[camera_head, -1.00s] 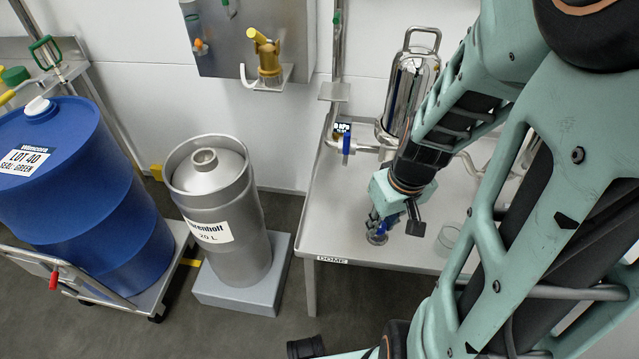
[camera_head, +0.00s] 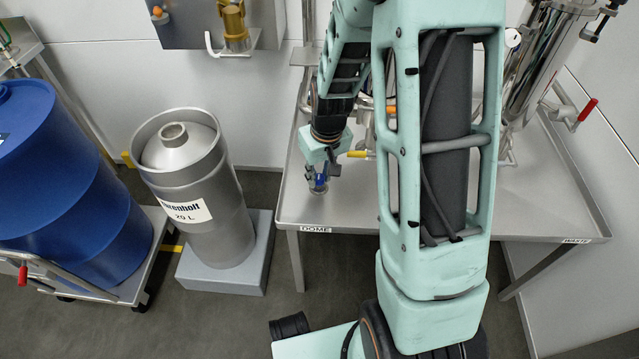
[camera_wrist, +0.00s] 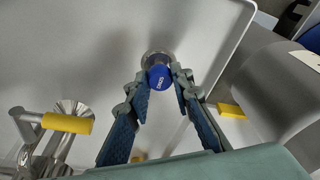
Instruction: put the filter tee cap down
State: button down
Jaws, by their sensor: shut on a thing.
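The filter tee cap (camera_head: 319,187) has a blue knob on a round metal flange. It is at the left part of the steel table (camera_head: 540,213), above the DOME label. My gripper (camera_head: 320,174) points down and is shut on the cap. In the wrist view, the two fingertips of my gripper (camera_wrist: 160,84) sit either side of the blue knob of the cap (camera_wrist: 158,78), with the metal flange beyond it. The grey tabletop (camera_wrist: 100,55) lies behind the flange. I cannot tell whether the flange touches it.
A steel keg (camera_head: 190,190) stands on a grey block left of the table, beside a blue drum (camera_head: 60,190) on a cart. Pipework with a yellow handle (camera_wrist: 68,123) is near my gripper. A steel vessel (camera_head: 540,60) stands at the right. My arm hides the table's middle.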

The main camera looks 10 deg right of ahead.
aim_at(320, 179)
jog(key=shift+f+b, duration=0.3)
jog(key=shift+f, duration=1.15)
jog(key=shift+f, duration=0.15)
jog(key=c, duration=1.7)
grip_release()
jog(key=r+p, duration=0.1)
jog(key=r, duration=0.3)
jog(key=s+r+p, duration=0.1)
jog(key=r, duration=0.3)
jog(key=s+r+p, duration=0.1)
jog(key=r+p, duration=0.1)
jog(key=r, duration=0.2)
jog(key=shift+s+d, duration=0.1)
jog(key=shift+d, duration=0.1)
